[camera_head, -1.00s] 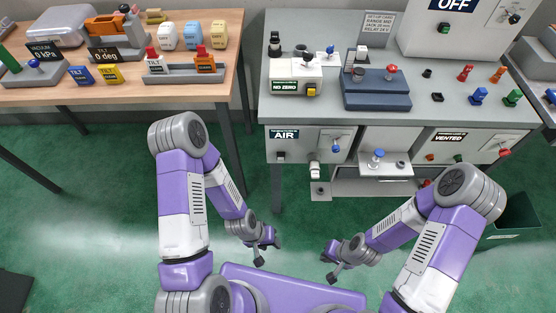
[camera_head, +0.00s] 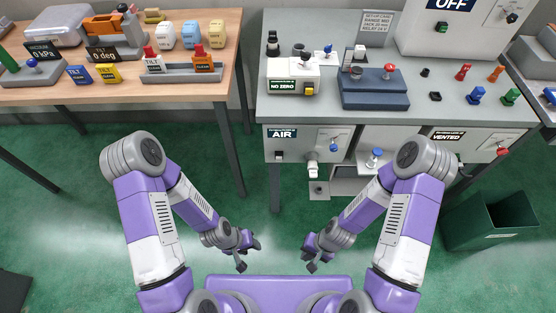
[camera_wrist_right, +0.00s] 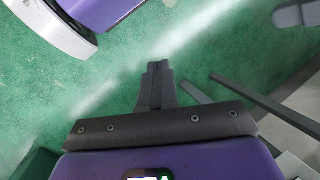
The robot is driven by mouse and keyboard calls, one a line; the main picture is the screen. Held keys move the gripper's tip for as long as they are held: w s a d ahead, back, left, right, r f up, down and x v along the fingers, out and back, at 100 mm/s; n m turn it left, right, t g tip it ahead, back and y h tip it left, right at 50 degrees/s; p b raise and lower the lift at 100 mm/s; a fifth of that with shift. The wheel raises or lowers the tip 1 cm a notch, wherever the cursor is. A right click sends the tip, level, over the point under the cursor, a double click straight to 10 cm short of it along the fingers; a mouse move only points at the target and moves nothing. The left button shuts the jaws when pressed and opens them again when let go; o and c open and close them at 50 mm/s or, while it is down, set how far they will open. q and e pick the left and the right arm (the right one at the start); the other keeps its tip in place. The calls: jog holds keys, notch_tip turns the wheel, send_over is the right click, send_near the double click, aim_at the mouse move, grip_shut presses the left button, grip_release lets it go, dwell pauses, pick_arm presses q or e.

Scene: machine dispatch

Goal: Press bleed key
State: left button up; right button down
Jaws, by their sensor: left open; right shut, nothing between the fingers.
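No key that I can read as the bleed key shows; labels on the small parts are too small to tell. The grey bench (camera_head: 420,116) carries a front panel marked AIR (camera_head: 308,145) with a blue knob, and another marked VENTED (camera_head: 470,142) with a red knob. A white box marked NO ZERO (camera_head: 292,72) with a yellow button stands on top. My left gripper (camera_head: 249,257) is open and empty over the floor, short of the bench. My right gripper (camera_head: 311,259) is shut and empty there too; its closed fingers show in the right wrist view (camera_wrist_right: 157,68).
A blue block (camera_head: 375,92) with a red knob stands on the bench, with several small coloured valves to its right. A wooden table (camera_head: 120,92) with labelled blocks stands at left. A green bin (camera_head: 490,225) stands on the floor at right. Floor before the bench is clear.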

aim_at(279, 159)
jog(key=w+a+r+m+y, duration=0.1)
jog(key=a+r+m+y, duration=0.2)
jog(key=a+m+y, duration=0.4)
jog(key=a+r+m+y, duration=0.2)
jog(key=a+r+m, duration=0.1)
jog(key=a+m, duration=0.4)
jog(key=w+d+m+t, duration=0.2)
jog(key=w+m+t, duration=0.4)
jog(key=w+m, duration=0.2)
jog(key=w+d+m+t+h, duration=0.1)
jog(key=w+d+m+t, duration=0.2)
jog(key=w+m+t, duration=0.3)
jog(key=w+r+m, duration=0.1)
jog(key=w+m, duration=0.1)
jog(key=w, duration=0.2)
jog(key=shift+d+h, duration=0.25)
jog(key=shift+h, duration=0.05)
jog(key=shift+w, duration=0.15)
jog(key=w+b, duration=0.4)
jog(key=w, duration=0.4)
jog(key=shift+w, duration=0.35)
